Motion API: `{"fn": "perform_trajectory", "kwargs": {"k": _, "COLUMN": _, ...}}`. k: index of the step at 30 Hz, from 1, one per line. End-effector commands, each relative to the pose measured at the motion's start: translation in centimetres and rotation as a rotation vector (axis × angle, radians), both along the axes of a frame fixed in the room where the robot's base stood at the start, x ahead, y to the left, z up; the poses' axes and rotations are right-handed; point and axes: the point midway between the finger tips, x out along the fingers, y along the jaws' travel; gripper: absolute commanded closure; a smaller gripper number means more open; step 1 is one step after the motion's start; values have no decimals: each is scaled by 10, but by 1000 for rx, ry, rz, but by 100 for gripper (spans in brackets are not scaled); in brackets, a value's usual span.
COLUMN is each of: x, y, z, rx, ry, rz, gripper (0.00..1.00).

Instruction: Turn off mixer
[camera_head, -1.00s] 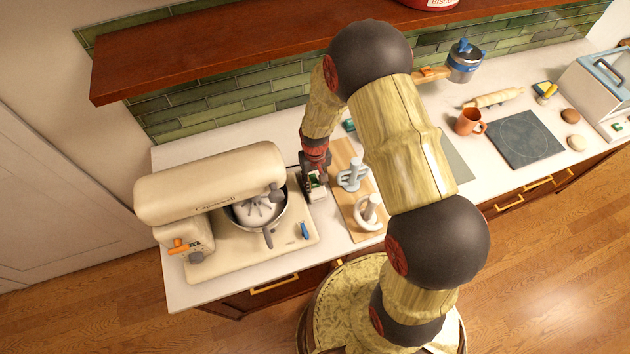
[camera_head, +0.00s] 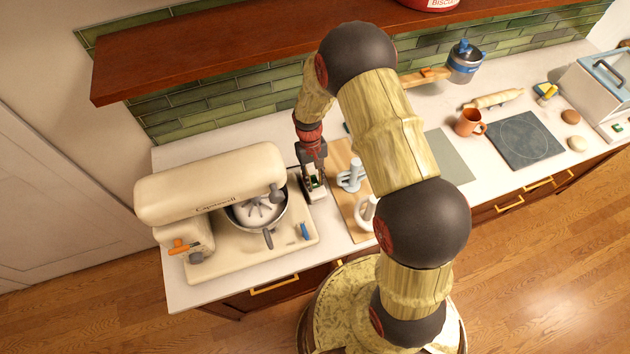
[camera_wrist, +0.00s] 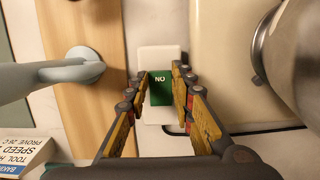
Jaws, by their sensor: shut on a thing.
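The cream stand mixer (camera_head: 205,185) stands at the left end of the counter, its beater over a steel bowl (camera_head: 268,222). A small white switch box (camera_wrist: 160,56) lies on the counter beside it, with a black cable running to the mixer's side. On the box is a green rocker (camera_wrist: 161,92) whose lettering reads "NO" in the wrist view, likely ON upside down. My gripper (camera_wrist: 161,74) points down with a fingertip on each side of the green rocker, shut on it. In the head view my gripper (camera_head: 314,183) partly hides the box.
A wooden board (camera_wrist: 88,28) with a light blue handled piece (camera_wrist: 75,70) is close beside the box. The bowl (camera_wrist: 295,55) and mixer base (camera_wrist: 215,60) are close on the other side. A printed carton (camera_wrist: 22,152) shows at the wrist view's lower left.

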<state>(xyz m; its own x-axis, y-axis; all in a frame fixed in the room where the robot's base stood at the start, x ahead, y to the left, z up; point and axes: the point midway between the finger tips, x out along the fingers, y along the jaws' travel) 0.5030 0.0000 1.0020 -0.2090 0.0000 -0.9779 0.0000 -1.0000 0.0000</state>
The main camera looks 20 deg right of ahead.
Motion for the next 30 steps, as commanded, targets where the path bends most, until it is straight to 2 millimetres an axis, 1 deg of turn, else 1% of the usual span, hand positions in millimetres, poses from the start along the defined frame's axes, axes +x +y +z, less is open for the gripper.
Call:
{"fn": "perform_trajectory", "kwargs": {"k": 4, "x": 2, "y": 0, "z": 0, "rx": 0, "ry": 43, "rz": 0, "gripper": 100}}
{"fn": "perform_trajectory", "kwargs": {"k": 14, "x": 2, "y": 0, "z": 1, "rx": 0, "ry": 50, "rz": 0, "gripper": 100}}
{"fn": "perform_trajectory", "kwargs": {"k": 15, "x": 2, "y": 0, "z": 1, "rx": 0, "ry": 50, "rz": 0, "gripper": 74}}
{"fn": "perform_trajectory", "kwargs": {"k": 24, "x": 2, "y": 0, "z": 1, "rx": 0, "ry": 49, "rz": 0, "gripper": 58}}
{"fn": "perform_trajectory", "kwargs": {"k": 30, "x": 2, "y": 0, "z": 1, "rx": 0, "ry": 49, "rz": 0, "gripper": 58}}
